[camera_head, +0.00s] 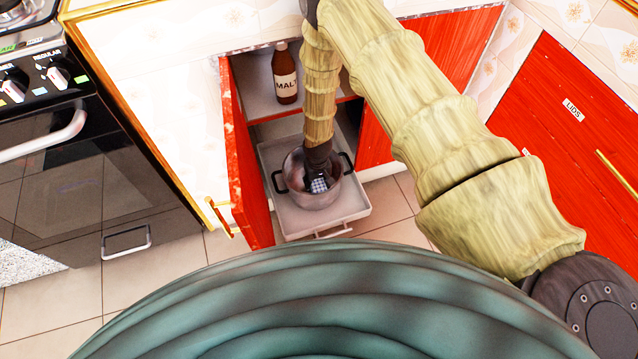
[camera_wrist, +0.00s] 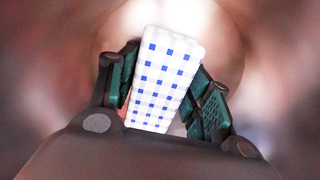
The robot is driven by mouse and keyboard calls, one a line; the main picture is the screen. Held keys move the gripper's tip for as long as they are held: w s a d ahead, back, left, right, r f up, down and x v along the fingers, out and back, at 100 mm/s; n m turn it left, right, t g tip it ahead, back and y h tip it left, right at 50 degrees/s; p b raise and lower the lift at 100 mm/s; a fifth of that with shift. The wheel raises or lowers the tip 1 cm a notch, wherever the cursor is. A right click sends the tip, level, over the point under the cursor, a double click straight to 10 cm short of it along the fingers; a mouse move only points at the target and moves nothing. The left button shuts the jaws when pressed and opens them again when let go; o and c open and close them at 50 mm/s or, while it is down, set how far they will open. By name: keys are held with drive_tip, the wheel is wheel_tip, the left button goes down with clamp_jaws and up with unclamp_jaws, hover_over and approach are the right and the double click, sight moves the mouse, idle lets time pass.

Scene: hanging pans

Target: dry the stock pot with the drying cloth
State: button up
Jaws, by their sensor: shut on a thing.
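The stock pot (camera_head: 322,197) is a shiny metal pot with two dark side handles. It stands upright in a pulled-out drawer in the head view, and its metal inside (camera_wrist: 250,30) fills the wrist view around my gripper. My gripper (camera_head: 318,178) points down into the pot's mouth. In the wrist view my gripper (camera_wrist: 160,90) has its green-padded fingers shut on the drying cloth (camera_wrist: 158,85), a white folded block with blue checks. The cloth also shows inside the pot in the head view (camera_head: 319,185). I cannot tell whether the cloth touches the pot wall.
The pale drawer (camera_head: 350,211) extends from an open cabinet between red doors (camera_head: 247,165). A brown MALT bottle (camera_head: 285,75) stands on the shelf above. A black oven (camera_head: 80,170) is at the left and a red LIDS cabinet (camera_head: 580,130) at the right.

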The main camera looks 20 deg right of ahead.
drive_tip(key=shift+a, duration=1.8)
drive_tip(key=shift+d+p, duration=0.4)
drive_tip(key=shift+d, duration=1.8)
drive_tip(key=shift+a, duration=2.2)
drive_tip(key=shift+d+p, duration=0.35)
drive_tip(key=shift+d, duration=1.85)
drive_tip(key=shift+r+p, duration=2.05)
drive_tip(key=shift+r, duration=0.95)
drive_tip(key=shift+r, duration=0.1)
drive_tip(key=shift+r+p, duration=1.05)
drive_tip(key=shift+r, duration=0.4)
